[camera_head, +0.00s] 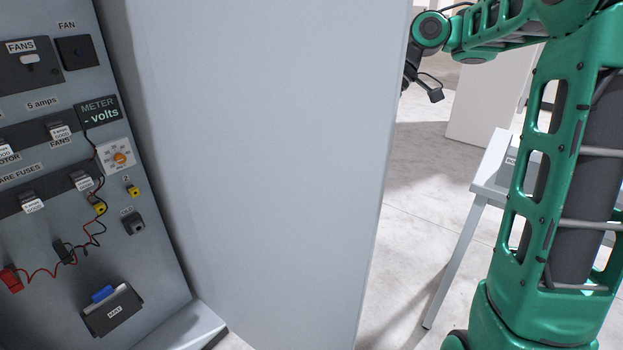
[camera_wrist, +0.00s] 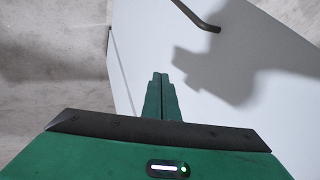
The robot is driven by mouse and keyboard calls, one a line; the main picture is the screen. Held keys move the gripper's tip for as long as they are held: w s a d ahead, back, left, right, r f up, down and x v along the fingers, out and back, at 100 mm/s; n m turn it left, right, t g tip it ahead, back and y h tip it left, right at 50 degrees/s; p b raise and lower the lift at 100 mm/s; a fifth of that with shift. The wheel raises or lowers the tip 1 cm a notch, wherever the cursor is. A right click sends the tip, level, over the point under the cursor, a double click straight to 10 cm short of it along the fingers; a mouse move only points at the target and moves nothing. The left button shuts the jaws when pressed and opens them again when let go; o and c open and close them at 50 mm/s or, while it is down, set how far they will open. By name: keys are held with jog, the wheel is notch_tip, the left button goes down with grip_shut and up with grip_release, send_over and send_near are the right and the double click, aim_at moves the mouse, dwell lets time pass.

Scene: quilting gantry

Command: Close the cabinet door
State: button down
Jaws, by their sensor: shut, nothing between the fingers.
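The cabinet door (camera_head: 265,150) is a large pale grey panel standing open in the head view, to the right of the cabinet's panel (camera_head: 70,170) of switches and fuses. The door's other face (camera_wrist: 240,80) fills much of the wrist view, with a dark bar handle (camera_wrist: 196,16) near the top. My gripper (camera_wrist: 160,78) is shut and empty, its fingertips together in front of the door face; I cannot tell whether they touch it. In the head view the gripper is mostly hidden behind the door's right edge.
A light table (camera_head: 490,185) with a grey item stands at the right, partly behind my arm. The pale floor (camera_head: 415,220) beside the door looks clear. Red and black wires (camera_head: 90,230) hang on the cabinet panel. The cabinet's bottom ledge (camera_head: 185,330) sits beside the door.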

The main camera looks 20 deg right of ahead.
aim_at(313, 180)
jog(key=shift+a+f, duration=0.15)
jog(key=shift+a, duration=0.05)
jog(key=shift+s+a+f, duration=0.45)
jog(key=shift+a+f, duration=0.55)
jog(key=shift+a, duration=0.25)
jog(key=shift+s+a+f, duration=0.4)
jog(key=shift+a+f, duration=0.6)
jog(key=shift+a, duration=0.25)
jog(key=shift+s+a+f, duration=0.45)
jog(key=shift+a+f, duration=0.55)
jog(key=shift+a, duration=0.25)
jog(key=shift+s+a, duration=0.1)
jog(key=shift+a, duration=0.05)
